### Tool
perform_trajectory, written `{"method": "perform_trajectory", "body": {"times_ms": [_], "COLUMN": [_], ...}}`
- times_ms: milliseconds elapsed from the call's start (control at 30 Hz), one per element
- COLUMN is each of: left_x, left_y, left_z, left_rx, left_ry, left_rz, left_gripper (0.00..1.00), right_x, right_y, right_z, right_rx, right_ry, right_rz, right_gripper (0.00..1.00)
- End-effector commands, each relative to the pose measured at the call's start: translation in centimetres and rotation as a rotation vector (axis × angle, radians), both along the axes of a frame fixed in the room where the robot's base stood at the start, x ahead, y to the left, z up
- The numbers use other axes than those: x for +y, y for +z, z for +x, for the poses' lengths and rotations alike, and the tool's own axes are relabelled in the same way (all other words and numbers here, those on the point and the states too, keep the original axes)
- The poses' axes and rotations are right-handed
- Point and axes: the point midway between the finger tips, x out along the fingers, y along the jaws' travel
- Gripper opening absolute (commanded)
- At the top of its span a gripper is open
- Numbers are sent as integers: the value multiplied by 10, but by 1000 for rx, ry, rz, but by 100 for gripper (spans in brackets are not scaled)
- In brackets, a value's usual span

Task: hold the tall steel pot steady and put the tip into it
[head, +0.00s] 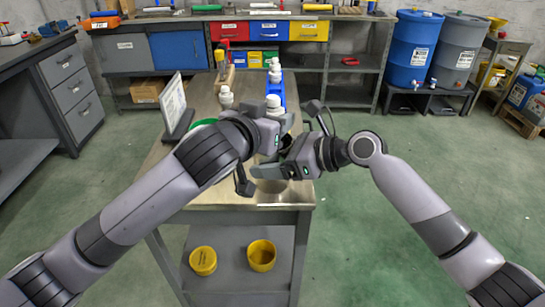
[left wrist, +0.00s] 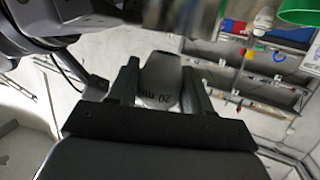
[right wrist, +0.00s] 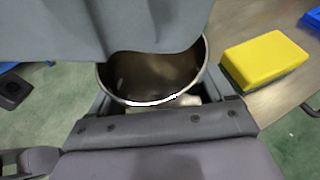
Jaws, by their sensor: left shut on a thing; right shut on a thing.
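The tall steel pot (right wrist: 150,75) shows its round rim and dark, open inside in the right wrist view. My right gripper (right wrist: 158,104) is shut on it, with a finger on each side. A blurred shiny metal surface, likely the pot, crosses the top of that view. A grey part of my other arm covers the pot's far side in the right wrist view. I cannot tell whether the tip is inside the pot.
A yellow block (right wrist: 265,62) lies on the table beside the pot. White bottles (head: 226,97), a blue rack (head: 291,92), a green bowl (head: 203,122) and an upright panel (head: 173,103) stand behind my grippers. Two yellow tubs (head: 203,261) sit on the lower shelf.

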Motion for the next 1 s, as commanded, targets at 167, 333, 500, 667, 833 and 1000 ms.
{"method": "perform_trajectory", "body": {"times_ms": [167,333,500,667,833,1000], "left_x": [0,0,0,1,1,1], "left_y": [-13,-25,-38,-50,-55,-55], "left_z": [0,0,0,0,-1,-1], "left_rx": [0,2,4,13,18,19], "left_ry": [0,0,0,2,1,2], "left_rz": [-1,-2,0,6,8,9], "left_gripper": [8,8,8,8,8,59], "right_x": [0,0,0,0,1,2], "right_y": [1,1,1,1,2,2], "right_z": [0,0,0,0,-1,-1], "right_rx": [0,0,-1,-2,-4,-5], "right_ry": [0,0,0,2,4,7], "right_rz": [1,1,1,1,3,5], "right_gripper": [49,49,49,49,49,49]}}
